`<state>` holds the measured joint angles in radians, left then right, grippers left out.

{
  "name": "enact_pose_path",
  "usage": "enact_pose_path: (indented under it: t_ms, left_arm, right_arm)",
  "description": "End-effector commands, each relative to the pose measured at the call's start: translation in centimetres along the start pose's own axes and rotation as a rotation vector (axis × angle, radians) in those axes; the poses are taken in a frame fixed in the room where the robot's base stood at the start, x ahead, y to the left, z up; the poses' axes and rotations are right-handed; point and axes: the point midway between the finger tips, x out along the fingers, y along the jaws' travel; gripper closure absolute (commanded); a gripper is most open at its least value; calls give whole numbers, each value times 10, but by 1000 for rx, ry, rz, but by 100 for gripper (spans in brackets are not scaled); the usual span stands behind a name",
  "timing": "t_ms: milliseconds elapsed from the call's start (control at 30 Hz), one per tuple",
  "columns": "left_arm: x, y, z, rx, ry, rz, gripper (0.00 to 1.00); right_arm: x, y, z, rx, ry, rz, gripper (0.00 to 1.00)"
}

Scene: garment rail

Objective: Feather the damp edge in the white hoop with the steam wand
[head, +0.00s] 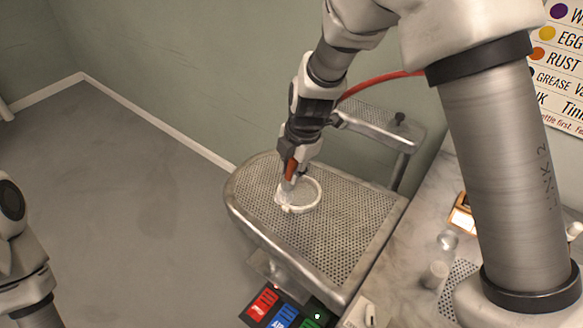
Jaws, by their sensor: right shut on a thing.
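The white hoop (318,202) lies on the perforated metal board (335,247). My right gripper (293,163) is above the hoop's left side, pointing down, and shut on the steam wand (290,172), whose orange-brown part shows between the fingers. A whitish patch (286,191) shows below the wand at the hoop's left edge; I cannot tell whether it is steam, cloth or the wand's head. The damp edge inside the hoop is too small to make out. Of my left arm only links show at the left edge; its gripper is out of view.
A red hose (380,80) runs behind my right arm. A smaller perforated arm board (375,125) stands behind. Red, blue and green panels (284,316) sit below the board's front. The floor at left is clear.

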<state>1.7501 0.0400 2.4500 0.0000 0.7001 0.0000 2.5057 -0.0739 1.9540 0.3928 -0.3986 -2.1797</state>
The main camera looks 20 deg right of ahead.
Motion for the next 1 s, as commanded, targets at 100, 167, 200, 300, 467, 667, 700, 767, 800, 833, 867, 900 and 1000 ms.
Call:
enact_pose_path:
  t_ms: [100, 167, 200, 300, 467, 667, 700, 767, 800, 833, 867, 900, 1000]
  left_arm:
    - [9, 0, 0, 0, 0, 0, 69]
    - [11, 0, 0, 0, 0, 0, 69]
    - [12, 0, 0, 0, 0, 0, 69]
    - [12, 0, 0, 0, 0, 0, 69]
    - [13, 0, 0, 0, 0, 0, 69]
    - [16, 0, 0, 0, 0, 0, 69]
    - [16, 0, 0, 0, 0, 0, 69]
    - [17, 0, 0, 0, 0, 0, 69]
    - [17, 0, 0, 0, 0, 0, 69]
    - [17, 0, 0, 0, 0, 0, 69]
    - [16, 0, 0, 0, 0, 0, 69]
    - [15, 0, 0, 0, 0, 0, 69]
    - [9, 0, 0, 0, 0, 0, 69]
  right_arm:
    - [1, -7, -3, 0, -1, 1, 100]
    - [1, -10, -4, 0, -1, 1, 100]
    - [0, -12, -5, 0, -1, 1, 100]
    - [-2, -13, -5, 0, -1, 1, 100]
    - [-3, -19, -4, 1, 0, 0, 100]
    - [-5, -30, -1, 1, 0, 0, 100]
    - [-6, -32, -1, 1, 0, 0, 100]
    - [-6, -35, 0, 1, 0, 1, 100]
    - [-7, -36, 0, 1, 0, 1, 100]
    - [-7, -36, 0, 1, 0, 1, 100]
    - [-7, -37, 0, 1, 0, 1, 100]
    - [-8, -37, 1, 1, 0, 0, 100]
    - [-10, -40, 4, 1, 0, -2, 100]
